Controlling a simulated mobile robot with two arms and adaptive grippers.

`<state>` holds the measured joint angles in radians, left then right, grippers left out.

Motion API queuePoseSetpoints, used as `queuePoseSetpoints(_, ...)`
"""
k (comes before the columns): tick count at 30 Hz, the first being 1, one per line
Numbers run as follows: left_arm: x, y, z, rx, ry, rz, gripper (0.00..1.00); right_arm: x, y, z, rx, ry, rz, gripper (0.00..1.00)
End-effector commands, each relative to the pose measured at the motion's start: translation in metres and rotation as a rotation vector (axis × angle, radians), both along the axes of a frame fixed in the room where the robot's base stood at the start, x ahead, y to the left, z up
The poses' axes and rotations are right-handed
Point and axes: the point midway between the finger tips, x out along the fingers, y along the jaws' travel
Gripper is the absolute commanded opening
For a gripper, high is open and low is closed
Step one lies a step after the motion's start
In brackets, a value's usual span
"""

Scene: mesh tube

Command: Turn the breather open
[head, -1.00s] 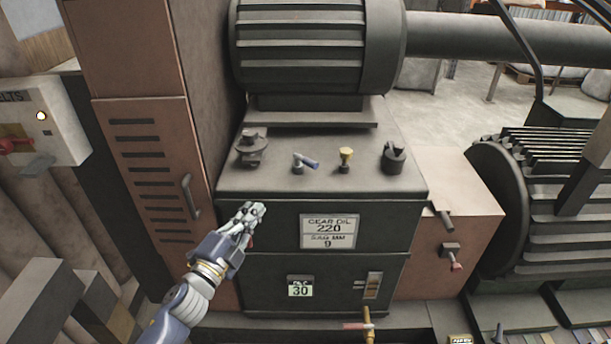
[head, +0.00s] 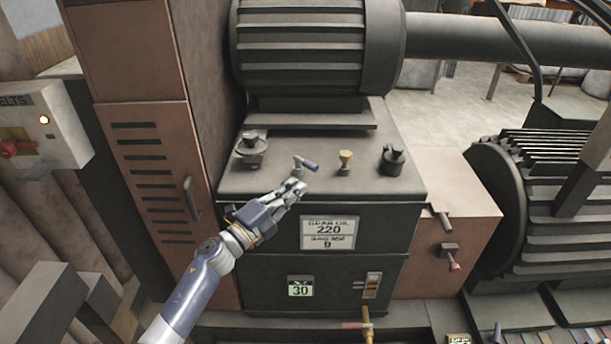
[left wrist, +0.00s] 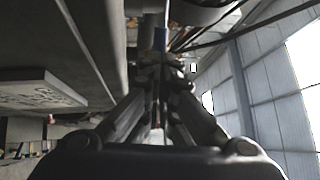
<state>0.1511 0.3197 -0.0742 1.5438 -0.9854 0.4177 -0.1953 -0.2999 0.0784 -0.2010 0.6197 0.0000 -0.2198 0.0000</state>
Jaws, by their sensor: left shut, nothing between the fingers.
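Several small fittings stand on top of the dark gear oil box (head: 232,182). One is a small grey valve with a blue lever (head: 309,164), the lever pointing right and slightly toward me. A brass fitting (head: 345,160) stands to its right. No label tells which is the breather. My left gripper (head: 301,187) is shut and empty, in front of and just below the blue lever in the head view. In the left wrist view the blue lever (left wrist: 160,39) shows just beyond the closed fingertips (left wrist: 162,62); I cannot tell whether they touch.
A dark round cap (head: 251,148) stands at the left of the box top, and a black cap (head: 393,158) at the right. A ribbed motor (head: 300,45) sits behind. A label plate (head: 328,231) is on the box front. A brown cabinet (head: 150,170) stands left.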

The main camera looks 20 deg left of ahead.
Motion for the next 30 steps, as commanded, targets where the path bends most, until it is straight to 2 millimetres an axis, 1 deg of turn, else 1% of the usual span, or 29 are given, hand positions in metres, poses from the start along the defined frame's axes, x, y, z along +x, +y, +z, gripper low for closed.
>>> queuePoseSetpoints(1,0.009,-0.005,0.005,-0.002,-0.002,-0.001,0.00,0.000,-0.001,0.003,-0.001,0.000,0.000,0.00)
queuePoseSetpoints(3,0.018,-0.010,0.006,-0.002,-0.001,0.000,0.00,0.000,-0.002,0.004,-0.002,0.000,0.001,0.00)
queuePoseSetpoints(9,0.036,-0.019,0.009,-0.001,0.000,0.000,0.00,0.000,-0.003,0.006,-0.003,0.000,0.001,0.00)
queuePoseSetpoints(14,0.040,-0.021,0.009,-0.001,0.000,0.000,0.00,0.000,-0.003,0.006,-0.003,0.000,0.000,0.00)
queuePoseSetpoints(24,0.041,-0.022,0.009,-0.001,0.001,0.001,0.00,0.000,-0.003,0.006,-0.004,0.000,0.000,0.00)
queuePoseSetpoints(26,0.041,-0.024,0.009,-0.001,0.001,0.003,0.00,0.000,-0.003,0.006,-0.004,0.000,0.000,0.00)
queuePoseSetpoints(30,0.044,-0.036,0.009,-0.002,0.000,0.021,0.00,0.000,-0.003,0.006,-0.003,0.000,0.000,0.00)
